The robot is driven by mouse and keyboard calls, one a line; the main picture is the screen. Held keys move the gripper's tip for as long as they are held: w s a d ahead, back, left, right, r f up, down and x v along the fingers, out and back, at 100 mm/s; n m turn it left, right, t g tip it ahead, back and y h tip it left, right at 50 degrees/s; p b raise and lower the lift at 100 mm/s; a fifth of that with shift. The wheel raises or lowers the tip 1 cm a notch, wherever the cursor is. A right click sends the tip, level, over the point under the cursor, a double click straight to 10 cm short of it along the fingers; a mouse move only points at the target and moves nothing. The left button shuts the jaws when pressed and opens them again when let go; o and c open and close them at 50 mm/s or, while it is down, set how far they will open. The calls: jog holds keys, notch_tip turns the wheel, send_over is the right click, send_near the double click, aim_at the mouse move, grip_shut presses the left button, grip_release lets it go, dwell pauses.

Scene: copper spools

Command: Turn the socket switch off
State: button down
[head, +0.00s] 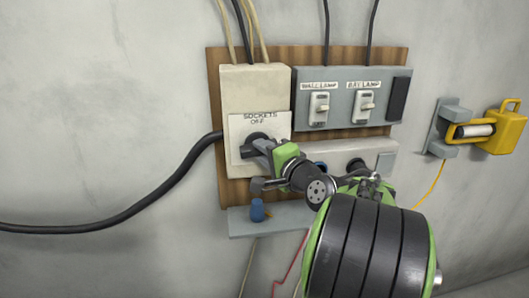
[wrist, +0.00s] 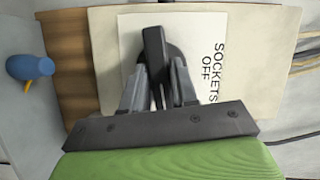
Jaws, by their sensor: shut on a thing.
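The socket switch is a black rotary knob (head: 254,138) on a white plate (head: 238,150) marked SOCKETS OFF, on a cream box at the left of the wooden board. In the wrist view its bar handle (wrist: 154,50) stands between my two grey fingers, in front of a dark round base. My gripper (head: 264,148) is shut on the handle. The bar lies roughly sideways on the wall, across from the OFF mark above it. The fingers and wrist hide part of the knob in the head view.
A grey panel (head: 335,82) with WALL LAMP and BAY LAMP switches is close at the right. Below are a small shelf (head: 240,225) and a blue object (head: 257,210). A yellow padlock-like piece (head: 505,130) hangs far right. A thick black cable (head: 130,212) runs left.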

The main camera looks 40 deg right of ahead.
jog(key=shift+w+a+r+n+g+h+b, duration=0.15)
jog(key=shift+n+g+h+b, duration=0.7)
jog(key=shift+n, duration=1.1)
jog(key=shift+a+r+n+g+h+b, duration=0.1)
jog(key=shift+n+g+h+b, duration=0.55)
jog(key=shift+n, duration=1.35)
jog(key=shift+w+a+r+n+g+h+b, duration=0.15)
jog(key=shift+n+g+h+b, duration=0.45)
jog(key=shift+n+g, duration=1.05)
jog(key=shift+s+n+t, duration=0.15)
jog(key=shift+n+t, duration=0.1)
jog(key=shift+n, duration=0.05)
jog(key=c, duration=1)
grip_release()
jog(key=shift+o, duration=0.2)
